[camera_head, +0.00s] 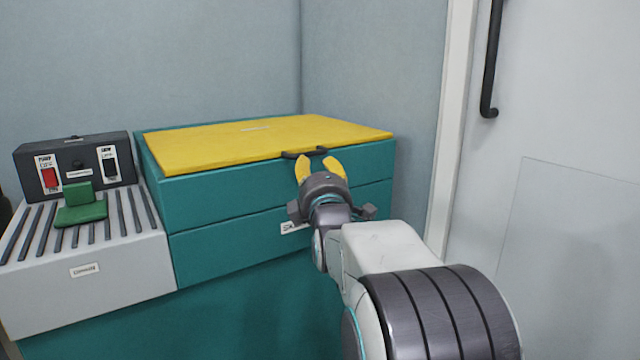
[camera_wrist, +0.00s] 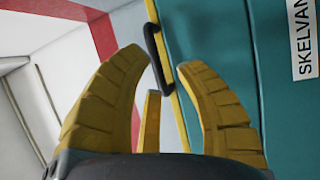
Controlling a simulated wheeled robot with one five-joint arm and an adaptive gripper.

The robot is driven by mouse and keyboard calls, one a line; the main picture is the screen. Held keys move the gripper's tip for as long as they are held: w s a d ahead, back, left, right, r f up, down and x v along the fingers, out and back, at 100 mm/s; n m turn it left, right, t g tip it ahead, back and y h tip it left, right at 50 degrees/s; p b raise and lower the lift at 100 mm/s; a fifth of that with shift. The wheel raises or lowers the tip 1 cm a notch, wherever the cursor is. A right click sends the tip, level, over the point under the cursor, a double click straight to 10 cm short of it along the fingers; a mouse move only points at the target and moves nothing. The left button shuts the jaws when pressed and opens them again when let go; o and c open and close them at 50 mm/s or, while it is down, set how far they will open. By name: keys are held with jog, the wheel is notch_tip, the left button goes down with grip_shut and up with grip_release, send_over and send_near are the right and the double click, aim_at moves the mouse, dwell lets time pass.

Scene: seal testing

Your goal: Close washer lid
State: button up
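The washer is a teal box (camera_head: 240,203) with a flat yellow lid (camera_head: 250,138) on its top. The lid looks nearly flat on the box; a small gap cannot be ruled out. A black handle (camera_head: 305,153) sticks out at the lid's front edge. The handle also shows in the wrist view (camera_wrist: 157,58), beside the yellow lid edge (camera_wrist: 178,105). My gripper (camera_head: 321,163) is at the front of the washer, just below the handle. Its yellow fingers (camera_wrist: 158,68) are spread, with the handle near and between their tips. Contact with the handle cannot be told.
A grey slatted counter (camera_head: 125,262) stands left of the washer, with a green piece (camera_head: 80,208) and a dark switch box (camera_head: 75,163) on it. Walls are close behind and to the right. A white door with a dark handle (camera_head: 490,60) is at the right.

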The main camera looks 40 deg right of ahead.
jog(key=r+v, duration=0.1)
jog(key=v, duration=0.5)
jog(key=shift+s+a+f, duration=0.2)
jog(key=shift+s+f, duration=0.05)
jog(key=shift+f, duration=0.15)
jog(key=s+a+r+m+g+y+p, duration=0.25)
jog(key=a+p, duration=0.35)
jog(key=p, duration=0.5)
jog(key=s+a+r+m+g+y+p, duration=0.2)
jog(key=a+r+m+g+y+p, duration=0.3)
jog(key=p, duration=0.6)
jog(key=s+a+r+m+g+y+p, duration=0.1)
jog(key=s+a+r+m+g+p, duration=0.1)
jog(key=s+p, duration=0.6)
jog(key=s+a+r+m+g+y+p, duration=0.1)
jog(key=s+a+r+g+p, duration=0.3)
jog(key=p, duration=0.8)
jog(key=s+a+r, duration=0.2)
jog(key=s+a, duration=0.2)
jog(key=s, duration=0.1)
jog(key=shift+s+a+m, duration=0.25)
jog(key=shift+m, duration=0.1)
jog(key=shift+r, duration=0.15)
